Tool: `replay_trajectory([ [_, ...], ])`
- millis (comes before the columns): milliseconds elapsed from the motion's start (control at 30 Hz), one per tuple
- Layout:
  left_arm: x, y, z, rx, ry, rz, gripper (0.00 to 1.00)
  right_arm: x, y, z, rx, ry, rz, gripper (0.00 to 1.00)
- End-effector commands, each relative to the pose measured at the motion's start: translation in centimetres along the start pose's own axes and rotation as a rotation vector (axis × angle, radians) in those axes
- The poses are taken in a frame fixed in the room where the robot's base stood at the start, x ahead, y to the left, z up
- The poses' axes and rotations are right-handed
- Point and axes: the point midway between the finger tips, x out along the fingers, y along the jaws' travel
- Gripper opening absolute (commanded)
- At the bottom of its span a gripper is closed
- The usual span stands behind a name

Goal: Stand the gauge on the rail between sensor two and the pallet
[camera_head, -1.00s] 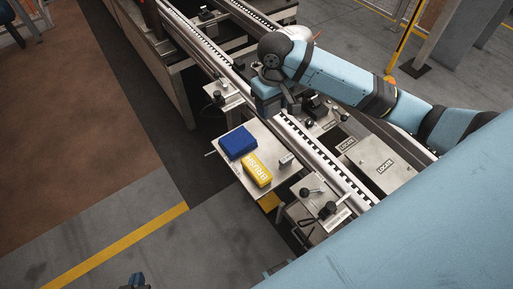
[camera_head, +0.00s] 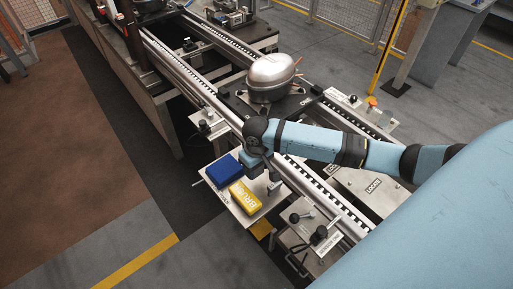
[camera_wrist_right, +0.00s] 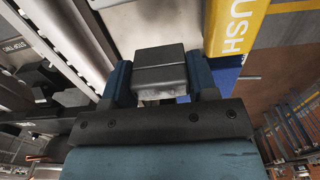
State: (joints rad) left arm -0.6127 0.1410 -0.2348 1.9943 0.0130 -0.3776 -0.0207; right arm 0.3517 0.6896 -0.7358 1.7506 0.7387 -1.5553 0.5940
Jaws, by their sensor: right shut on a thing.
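The gauge is a small grey metal block (camera_wrist_right: 160,72), held between the blue fingers in the right wrist view. My right gripper (camera_head: 272,186) is shut on it at the right end of the small shelf, beside the yellow brush box. The near rail (camera_head: 188,79) runs diagonally behind the shelf. The pallet (camera_head: 236,103) is a dark plate across the rails, bearing a domed metal compressor (camera_head: 271,75). My left gripper is out of view.
The shelf (camera_head: 236,208) also holds a blue box (camera_head: 223,169) and the yellow box (camera_head: 245,196). A plate with black-knobbed levers (camera_head: 318,236) stands right of it. Another bracketed device (camera_head: 207,124) sits left along the rail. The floor at left is clear.

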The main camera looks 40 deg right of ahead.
Motion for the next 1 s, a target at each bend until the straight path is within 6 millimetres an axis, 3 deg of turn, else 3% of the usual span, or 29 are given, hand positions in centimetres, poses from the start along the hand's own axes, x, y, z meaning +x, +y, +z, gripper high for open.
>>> replay_trajectory([
  [333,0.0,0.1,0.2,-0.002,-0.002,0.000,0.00,4.1,0.0,0.1,0.001,-0.002,0.001,0.10],
  [700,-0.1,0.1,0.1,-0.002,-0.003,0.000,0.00,4.5,0.0,0.0,0.000,0.000,0.000,0.10],
  [733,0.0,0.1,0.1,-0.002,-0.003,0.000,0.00,4.6,0.0,0.1,0.000,-0.001,0.000,0.55],
  [767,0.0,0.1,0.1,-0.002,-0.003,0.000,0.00,4.6,0.0,0.1,0.000,0.000,0.000,0.62],
  [1000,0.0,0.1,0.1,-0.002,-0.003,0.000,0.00,4.6,0.0,0.1,0.000,-0.001,0.001,0.64],
])
